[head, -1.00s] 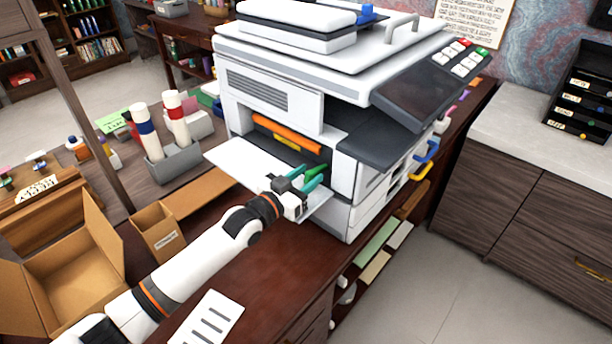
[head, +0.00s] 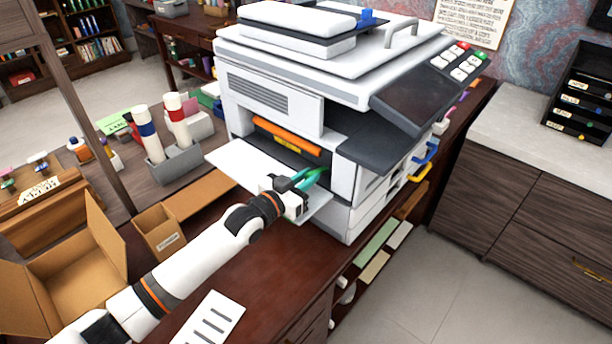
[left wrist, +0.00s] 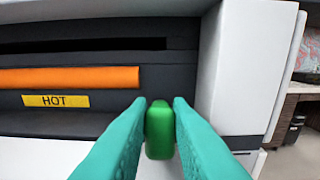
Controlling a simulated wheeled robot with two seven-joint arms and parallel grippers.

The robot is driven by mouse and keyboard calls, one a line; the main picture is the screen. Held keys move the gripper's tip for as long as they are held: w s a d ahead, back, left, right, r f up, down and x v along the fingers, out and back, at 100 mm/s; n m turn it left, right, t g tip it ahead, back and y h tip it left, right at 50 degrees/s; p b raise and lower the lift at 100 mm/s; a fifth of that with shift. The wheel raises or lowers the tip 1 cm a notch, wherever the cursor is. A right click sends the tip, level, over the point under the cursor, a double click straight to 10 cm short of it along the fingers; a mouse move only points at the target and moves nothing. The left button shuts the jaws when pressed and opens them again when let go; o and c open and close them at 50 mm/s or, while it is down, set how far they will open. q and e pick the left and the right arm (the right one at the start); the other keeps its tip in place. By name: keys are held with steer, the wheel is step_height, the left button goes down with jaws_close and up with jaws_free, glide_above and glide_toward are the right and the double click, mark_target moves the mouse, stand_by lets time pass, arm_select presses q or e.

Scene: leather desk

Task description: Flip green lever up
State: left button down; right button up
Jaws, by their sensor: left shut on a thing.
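The green lever (left wrist: 159,130) sits between the teal fingers of my left gripper (left wrist: 160,118) in the left wrist view. The gripper is shut on the lever's end. In the head view, my left gripper (head: 308,179) reaches in at the printer's open front, and its fingers mostly hide the lever. The white printer (head: 275,95) stands on the dark desk with its front flap (head: 235,160) folded down. Inside are an orange bar (head: 287,135) and a yellow label reading HOT (left wrist: 55,101). My right gripper is not in view.
The printer's right-hand wall (left wrist: 240,70) is close beside the fingers. An open cardboard box (head: 75,265), a small brown box (head: 158,232) and a grey holder with rolls (head: 175,163) stand to the left. A printed sheet (head: 208,320) lies on the desk in front.

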mark_target(310, 174)
arm_select(q)
steer(key=r+g+y+p, duration=0.1)
steer(key=p, duration=0.2)
steer(key=r+g+p, duration=0.1)
steer(key=p, duration=0.2)
steer(key=w+r+g+y+p, duration=0.1)
steer(key=p, duration=0.2)
steer(key=shift+d+r+g+y, duration=0.2)
steer(key=shift+d+g+y, duration=0.1)
steer(key=shift+d, duration=0.1)
steer(key=shift+w+d+r+g+y+p, duration=0.2)
steer(key=shift+w+g+y+p, duration=0.15)
steer(key=shift+g+y+p, duration=0.6)
steer(key=shift+f+h, duration=0.1)
steer(key=shift+h, duration=0.25)
steer(key=c, duration=1.3)
jaws_free()
steer(key=shift+b+v, duration=0.75)
steer(key=shift+v, duration=5.25)
